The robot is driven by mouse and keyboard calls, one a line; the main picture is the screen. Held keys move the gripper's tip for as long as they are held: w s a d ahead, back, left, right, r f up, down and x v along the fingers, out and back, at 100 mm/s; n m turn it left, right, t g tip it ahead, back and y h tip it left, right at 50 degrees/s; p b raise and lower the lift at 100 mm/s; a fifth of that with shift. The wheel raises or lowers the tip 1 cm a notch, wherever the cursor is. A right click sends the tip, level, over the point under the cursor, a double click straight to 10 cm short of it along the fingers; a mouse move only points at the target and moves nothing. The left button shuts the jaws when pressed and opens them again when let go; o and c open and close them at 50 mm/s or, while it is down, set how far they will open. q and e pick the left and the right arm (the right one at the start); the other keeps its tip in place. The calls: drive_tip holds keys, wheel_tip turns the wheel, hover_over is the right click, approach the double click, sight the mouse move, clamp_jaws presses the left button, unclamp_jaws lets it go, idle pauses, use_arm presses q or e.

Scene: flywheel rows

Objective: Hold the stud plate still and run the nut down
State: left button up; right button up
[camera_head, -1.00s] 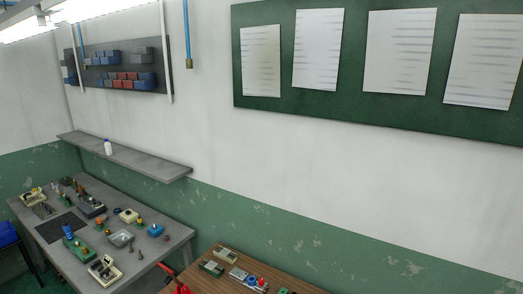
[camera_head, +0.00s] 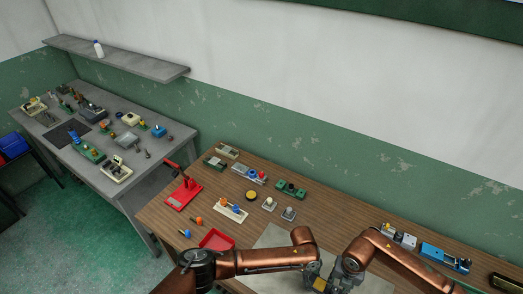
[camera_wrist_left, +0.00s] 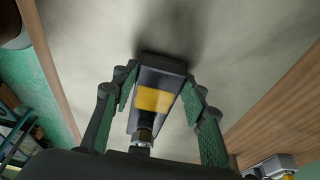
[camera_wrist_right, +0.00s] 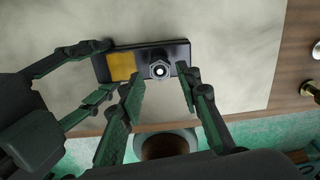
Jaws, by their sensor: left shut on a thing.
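The stud plate is a dark block with a yellow patch (camera_wrist_right: 122,66), lying on the pale mat (camera_wrist_right: 215,50) in the right wrist view. A hex nut (camera_wrist_right: 160,69) sits around the upright stud at its right part. My left gripper (camera_wrist_left: 158,95) is shut on the plate, one finger on each long side; the nut also shows at the plate's near end (camera_wrist_left: 143,136). My right gripper (camera_wrist_right: 161,88) is open, its fingertips apart on either side of and just short of the nut. In the head view, both grippers meet at the front of the table and the plate is partly hidden.
On the wooden table (camera_head: 330,212) stand a red press (camera_head: 184,191), a red tray (camera_head: 217,239) and several small fixtures. A blue fixture (camera_head: 444,257) is at the right. A grey bench (camera_head: 100,132) stands at the far left. Bare mat surrounds the plate.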

sight(336, 289)
drive_tip(key=n, duration=0.4)
drive_tip(key=shift+n, duration=0.3)
drive_tip(key=n, duration=0.4)
drive_tip(key=shift+n, duration=0.4)
drive_tip(key=n, duration=0.4)
drive_tip(key=shift+n, duration=0.3)
drive_tip(key=n, duration=0.4)
drive_tip(key=shift+f, duration=0.15)
drive_tip(key=shift+f, duration=1.35)
drive_tip(key=shift+c, duration=0.7)
